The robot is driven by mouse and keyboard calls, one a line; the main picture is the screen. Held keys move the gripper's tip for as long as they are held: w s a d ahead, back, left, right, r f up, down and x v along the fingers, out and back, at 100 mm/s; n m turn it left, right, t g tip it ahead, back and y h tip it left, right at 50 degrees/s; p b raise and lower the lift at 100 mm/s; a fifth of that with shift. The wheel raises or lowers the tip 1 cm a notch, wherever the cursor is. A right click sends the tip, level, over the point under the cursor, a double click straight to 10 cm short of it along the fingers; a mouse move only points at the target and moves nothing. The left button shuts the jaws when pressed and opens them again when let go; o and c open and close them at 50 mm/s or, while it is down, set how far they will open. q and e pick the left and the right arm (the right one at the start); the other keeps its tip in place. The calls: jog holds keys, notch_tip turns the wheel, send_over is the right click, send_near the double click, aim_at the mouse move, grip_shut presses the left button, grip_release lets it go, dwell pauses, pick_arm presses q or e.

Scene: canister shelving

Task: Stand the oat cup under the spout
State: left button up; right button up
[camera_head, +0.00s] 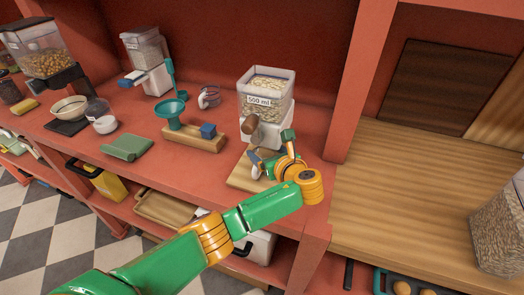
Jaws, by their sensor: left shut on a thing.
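The dispenser (266,98) is a clear bin of pale oats with a "500 ml" label, on a white body (266,133) with a brown knob (250,126) at its front. My left gripper (265,160) is low in front of this body, above a wooden board (238,182). It is shut on a small, pale thing that looks like the oat cup (256,169). My own wrist and fingers hide most of it, and the spout is hidden too. I cannot tell whether the cup touches the board. My right gripper is out of view.
Left of the dispenser are a wooden stand (193,139) with a teal funnel (171,108) and blue block (208,130), a glass jug (209,97) and a folded green cloth (126,146). A red upright (357,85) rises on the right. The wooden counter (410,190) is largely clear.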

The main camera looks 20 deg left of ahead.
pick_arm(q)
jog(key=shift+w+d+f, duration=0.1)
jog(key=shift+d, duration=0.05)
jog(key=o, duration=1.3)
jog(key=shift+f, duration=0.1)
jog(key=shift+r, duration=0.25)
jog(key=p+v, duration=0.1)
jog(key=v, duration=1.1)
